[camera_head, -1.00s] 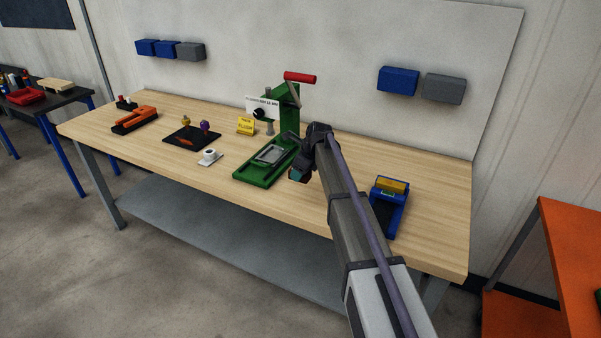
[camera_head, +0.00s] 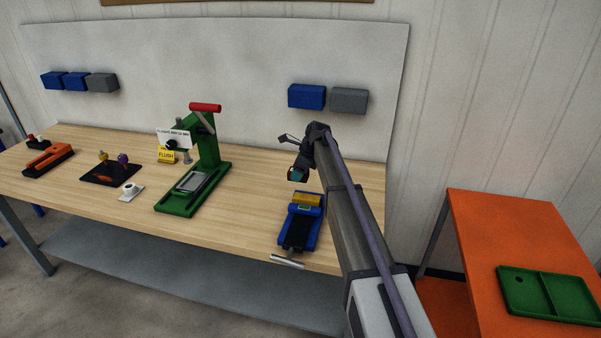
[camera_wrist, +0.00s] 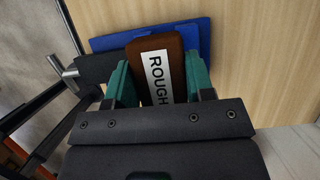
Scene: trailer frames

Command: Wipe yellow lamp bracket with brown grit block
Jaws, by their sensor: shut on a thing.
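My gripper (camera_head: 297,174) is over the right end of the wooden bench, above and a little behind the blue vise (camera_head: 288,232). In the wrist view the teal fingers of my gripper (camera_wrist: 160,85) are shut on a brown grit block (camera_wrist: 174,62) with a white label reading "ROUGH". The block is not clear in the head view. The yellow piece in the vise looks like the lamp bracket (camera_head: 307,199); it lies below my gripper, apart from it. In the wrist view the blue vise (camera_wrist: 204,38) shows beyond the block, and the bracket is hidden.
A green press (camera_head: 209,150) with a red handle stands left of the vise. A green tray (camera_head: 550,293) lies on the orange table (camera_head: 500,225) at right.

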